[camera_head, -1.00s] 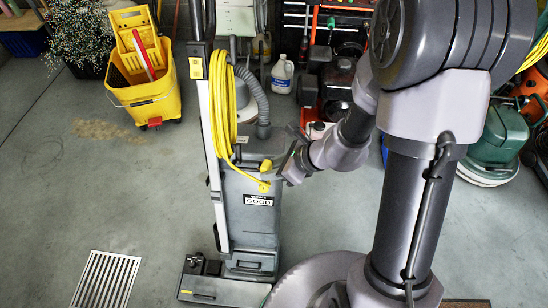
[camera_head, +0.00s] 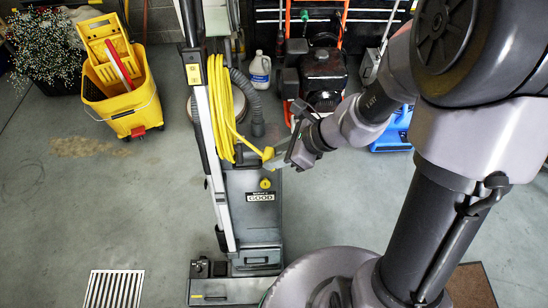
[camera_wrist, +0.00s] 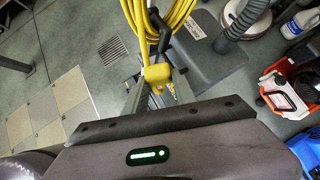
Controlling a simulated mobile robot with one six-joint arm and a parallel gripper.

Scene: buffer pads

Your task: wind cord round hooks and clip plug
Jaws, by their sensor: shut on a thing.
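The yellow cord (camera_head: 222,105) hangs in long loops on the upright grey floor machine (camera_head: 252,215), over its handle side. A tail of cord runs from the loops to the yellow plug (camera_head: 268,153). My gripper (camera_head: 276,160) is shut on the plug, in front of the machine's body and right of the loops. The wrist view shows the plug (camera_wrist: 157,74) between my fingertips, with a dark hook (camera_wrist: 160,28) and the cord loops (camera_wrist: 172,12) beyond. A small yellow round part (camera_head: 265,184) sits on the machine below the plug, apart from it. I cannot make out the clip.
A yellow mop bucket (camera_head: 125,95) stands at the left. A white jug (camera_head: 260,70) and a red-framed machine (camera_head: 320,75) stand behind. A blue item (camera_head: 394,130) is at the right. A floor grate (camera_head: 114,288) lies front left; the floor between is clear.

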